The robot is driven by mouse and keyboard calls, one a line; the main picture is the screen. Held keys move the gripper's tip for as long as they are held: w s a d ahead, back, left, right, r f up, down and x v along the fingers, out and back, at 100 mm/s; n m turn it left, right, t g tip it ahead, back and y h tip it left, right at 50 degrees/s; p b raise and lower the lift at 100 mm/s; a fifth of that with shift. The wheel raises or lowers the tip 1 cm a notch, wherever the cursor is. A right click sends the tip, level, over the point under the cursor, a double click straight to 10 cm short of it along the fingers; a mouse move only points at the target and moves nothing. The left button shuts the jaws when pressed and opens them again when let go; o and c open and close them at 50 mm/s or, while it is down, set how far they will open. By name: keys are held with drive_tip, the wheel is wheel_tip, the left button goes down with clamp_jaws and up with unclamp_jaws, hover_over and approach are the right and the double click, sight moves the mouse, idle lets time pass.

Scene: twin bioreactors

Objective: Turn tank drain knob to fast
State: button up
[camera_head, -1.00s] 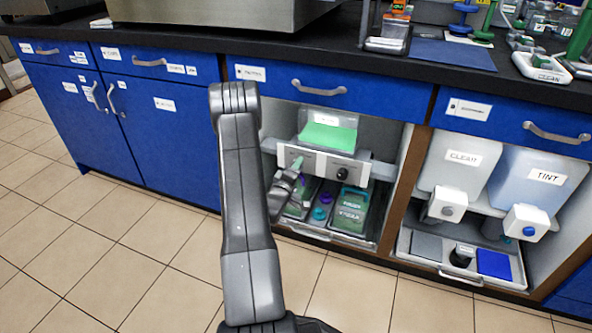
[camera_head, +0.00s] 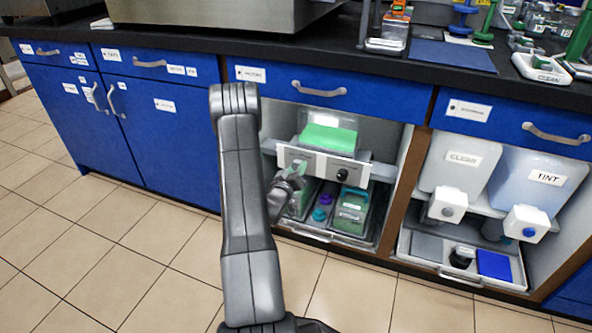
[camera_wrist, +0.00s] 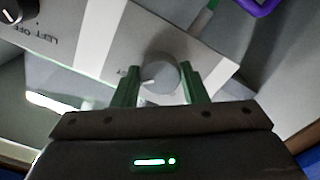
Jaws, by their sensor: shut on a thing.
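A white control panel (camera_head: 322,164) sits under a clear tank holding green liquid (camera_head: 328,138) in the open cabinet. In the wrist view a round grey knob (camera_wrist: 160,74) with a white pointer mark stands on the panel (camera_wrist: 112,42). My gripper (camera_wrist: 158,84) has its green fingers on either side of this knob and is shut on it. The gripper (camera_head: 296,171) partly covers the knob in the head view. A black knob (camera_head: 342,174) is on the panel's right part; it also shows at the wrist view's upper left (camera_wrist: 18,8), near inverted "LEFT OFF" lettering.
Below the panel, a tray holds green bins (camera_head: 352,210) and purple and teal items. The CLEAR tank (camera_head: 447,170) and TINT tank (camera_head: 538,180) stand in the bay to the right. A wooden divider (camera_head: 404,190) separates the bays. The tiled floor in front is open.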

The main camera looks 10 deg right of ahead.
idle(0.5)
drive_tip(key=o, duration=1)
drive_tip(key=p+v, duration=0.3)
drive_tip(key=v, duration=1)
drive_tip(key=shift+s+a, duration=0.25)
drive_tip(key=shift+s, duration=0.05)
drive_tip(key=b+x, duration=0.3)
drive_tip(key=x, duration=1.1)
drive_tip(key=shift+s+a, duration=0.1)
drive_tip(key=shift+s, duration=0.05)
